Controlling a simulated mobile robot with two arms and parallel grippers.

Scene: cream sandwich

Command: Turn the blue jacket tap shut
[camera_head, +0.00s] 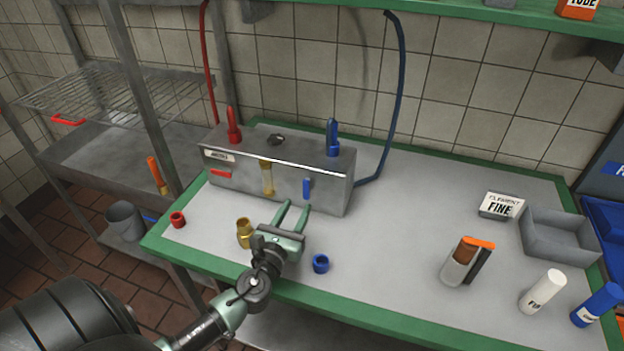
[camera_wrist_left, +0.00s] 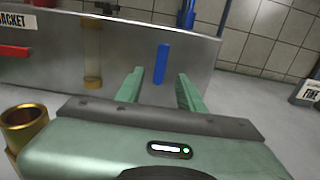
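The blue jacket tap handle (camera_head: 307,188) stands vertical on the front face of the metal box (camera_head: 240,190). In the left wrist view the blue handle (camera_wrist_left: 161,64) shows upright, between the directions of my two fingers. My left gripper (camera_head: 294,206) is open and empty, pointing at the box just in front of the blue handle. The wrist view also shows the open fingers (camera_wrist_left: 158,85); I cannot tell whether they touch the handle. A red handle (camera_head: 221,173) lies horizontal at the left of the same face. My right gripper is not in view.
A brass fitting (camera_head: 244,233) stands close left of my left gripper, and a blue ring (camera_head: 321,263) lies to its right. A red ring (camera_head: 177,219) sits near the left edge. A grey tray (camera_head: 558,236) and bottles occupy the right.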

